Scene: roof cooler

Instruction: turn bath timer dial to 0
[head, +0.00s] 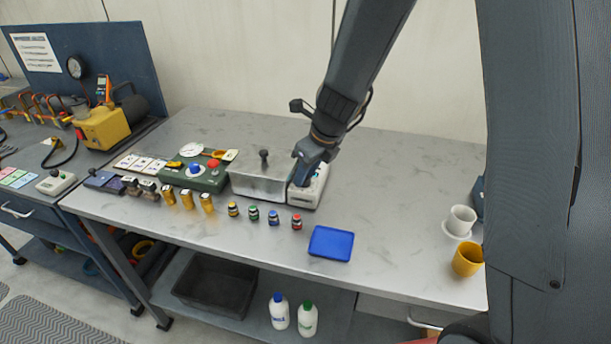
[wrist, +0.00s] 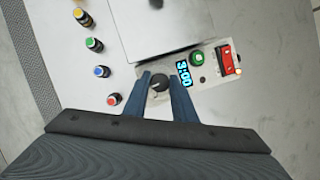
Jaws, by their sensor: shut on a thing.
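The bath timer dial (wrist: 159,84) is a small dark round knob with a pale pointer mark on the light control unit (wrist: 210,72) of the bath. My gripper (wrist: 160,88) points down with its two blue fingers on either side of the dial, shut on it. A cyan display (wrist: 183,74) beside the dial appears to read 3:00. In the head view my gripper (head: 301,180) is at the control unit (head: 318,187), at the right end of the metal bath (head: 258,183), and the dial is hidden there.
A green button (wrist: 197,57) and a red switch (wrist: 228,60) sit on the same unit. Several small capped bottles (head: 253,213) stand in front of the bath, with a blue tray (head: 331,243) nearby. The bath lid has a black knob (head: 264,155).

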